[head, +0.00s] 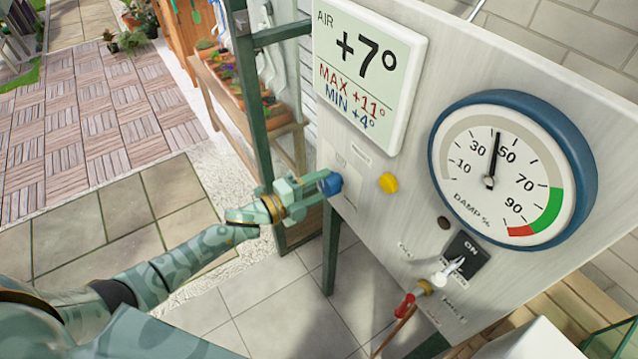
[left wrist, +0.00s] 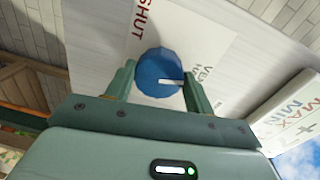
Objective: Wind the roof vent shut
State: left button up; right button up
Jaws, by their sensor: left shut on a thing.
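A blue knob (head: 331,183) sits on the left part of the pale control panel (head: 535,90). My left gripper (head: 318,188) is shut on this knob, coming at it from the left. In the left wrist view the blue knob (left wrist: 159,73) lies between the two fingers of the left gripper (left wrist: 158,82). A white pointer mark on the knob points to the right in that view. Red letters reading SHUT (left wrist: 141,18) are on the panel above the knob, and partly hidden lettering starting with VEN is beside it. The vent itself is not in view. My right gripper is not in view.
The panel also has a display (head: 367,70) reading +7°, a yellow button (head: 388,183), a round damp gauge (head: 513,170), a black ON switch plate (head: 464,254) and a red-handled item (head: 404,305). A green post (head: 255,120) stands close behind the left gripper.

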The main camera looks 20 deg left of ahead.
pick_arm(q)
jog(key=n+p, duration=0.1)
jog(key=n, duration=0.2)
jog(key=shift+n, duration=0.3)
jog(key=n, duration=0.3)
jog(key=shift+f+p, duration=0.1)
jog(key=shift+p, duration=0.3)
jog(key=n, duration=0.4)
jog(key=shift+p, duration=0.3)
jog(key=shift+f+n+h, duration=0.15)
jog(key=shift+n+h, duration=0.15)
jog(key=shift+n, duration=1.6)
jog(key=shift+s, duration=0.1)
jog(key=o, duration=1)
jog(key=v, duration=1.6)
jog(key=shift+a+f+p, duration=0.1)
jog(key=shift+f+p, duration=0.05)
jog(key=shift+p, duration=0.2)
